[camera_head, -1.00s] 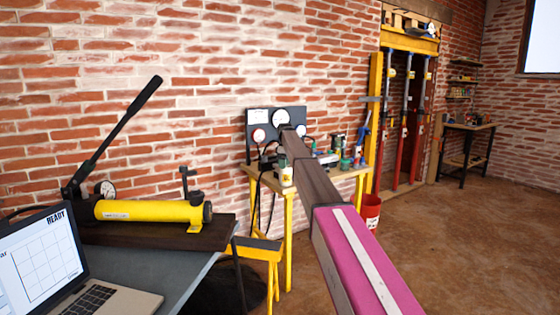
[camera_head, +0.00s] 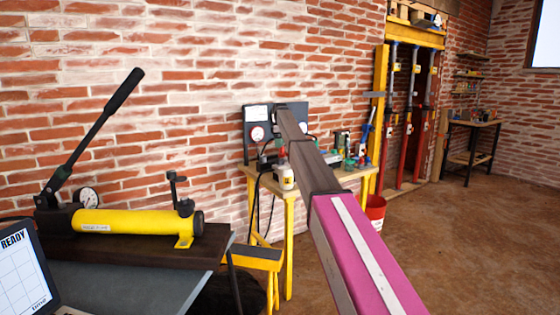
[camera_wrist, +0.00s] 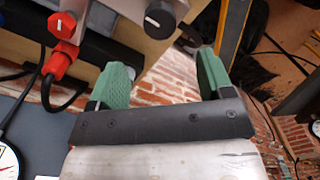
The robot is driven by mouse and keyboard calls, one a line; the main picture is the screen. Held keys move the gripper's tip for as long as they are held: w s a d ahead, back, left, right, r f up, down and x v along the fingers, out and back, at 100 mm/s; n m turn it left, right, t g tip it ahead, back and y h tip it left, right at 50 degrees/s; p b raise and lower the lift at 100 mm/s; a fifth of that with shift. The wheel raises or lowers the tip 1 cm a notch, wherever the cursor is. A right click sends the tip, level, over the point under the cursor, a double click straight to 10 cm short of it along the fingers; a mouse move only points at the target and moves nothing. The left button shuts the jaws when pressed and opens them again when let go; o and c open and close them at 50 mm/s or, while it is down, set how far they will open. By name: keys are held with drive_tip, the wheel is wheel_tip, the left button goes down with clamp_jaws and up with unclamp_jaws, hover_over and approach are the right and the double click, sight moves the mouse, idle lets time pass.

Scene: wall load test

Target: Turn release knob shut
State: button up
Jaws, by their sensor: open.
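Which part is the release knob I cannot tell for certain. In the wrist view a round black knob (camera_wrist: 160,18) with a white line sits on a grey metal plate, above and between my fingers. A red hexagonal knob (camera_wrist: 63,24) is on another grey bracket to the left, above a red connector (camera_wrist: 58,62) with a black cable. My gripper (camera_wrist: 165,65) has two green fingers, apart and empty, short of the black knob. In the head view my arm hides my gripper. A yellow hand pump (camera_head: 130,221) with a raised black lever lies on the left bench.
A bottle (camera_head: 285,178) and small items stand on the table. A red bucket (camera_head: 376,212) is beside it. A laptop (camera_head: 22,275) is at lower left.

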sight(280, 159)
wheel_tip(280, 159, down, 10)
drive_tip(key=c, duration=0.9)
